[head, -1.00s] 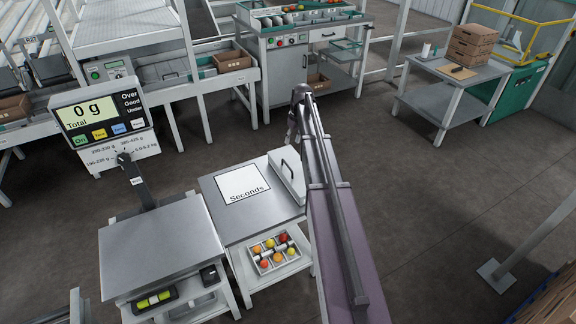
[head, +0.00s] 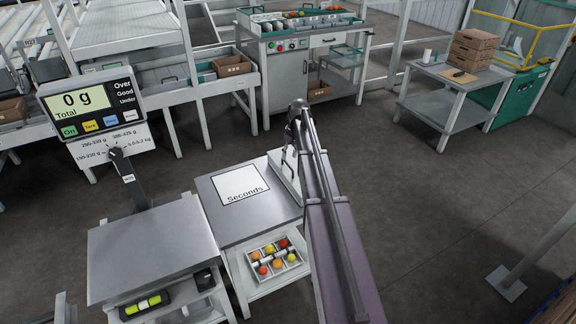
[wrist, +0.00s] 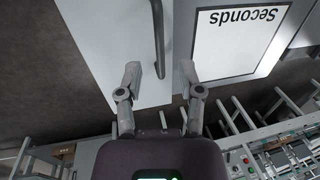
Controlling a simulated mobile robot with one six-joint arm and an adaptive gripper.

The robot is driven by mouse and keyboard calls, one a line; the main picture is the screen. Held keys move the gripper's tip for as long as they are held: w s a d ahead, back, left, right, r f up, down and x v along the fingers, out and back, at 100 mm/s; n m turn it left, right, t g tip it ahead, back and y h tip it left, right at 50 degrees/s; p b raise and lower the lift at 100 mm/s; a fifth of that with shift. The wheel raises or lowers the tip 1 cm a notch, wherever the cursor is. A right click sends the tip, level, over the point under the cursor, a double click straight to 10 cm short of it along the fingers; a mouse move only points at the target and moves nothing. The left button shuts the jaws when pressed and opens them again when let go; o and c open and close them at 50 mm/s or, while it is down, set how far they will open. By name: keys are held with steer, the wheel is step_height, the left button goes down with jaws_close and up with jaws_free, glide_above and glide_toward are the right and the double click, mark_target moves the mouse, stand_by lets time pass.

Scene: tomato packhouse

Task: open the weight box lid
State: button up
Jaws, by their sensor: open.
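The weight box shows as a pale box with a flat lid (head: 287,183) at the right edge of the steel table, beside the "Seconds" sheet. The lid lies flat and looks closed. In the wrist view, the lid (wrist: 105,35) carries a dark bar handle (wrist: 158,35). My gripper (wrist: 160,72) is open, with one finger on each side of the handle's near end. Whether either finger touches the handle cannot be told. In the head view, my gripper (head: 290,142) is above the far end of the lid, and my arm hides part of the box.
The "Seconds" sheet (head: 240,185) lies left of the box. A scale (head: 150,245) with a "0 g" display (head: 85,103) stands further left. A tray of tomatoes (head: 272,262) sits on the shelf below.

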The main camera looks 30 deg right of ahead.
mark_target(295, 165)
steer(key=shift+a+f+b, duration=0.15)
steer(key=shift+f+b, duration=0.45)
steer(key=shift+f, duration=0.1)
steer(key=shift+a+f+b, duration=0.15)
steer(key=shift+f+b, duration=0.4)
steer(key=shift+f, duration=0.15)
jaws_close()
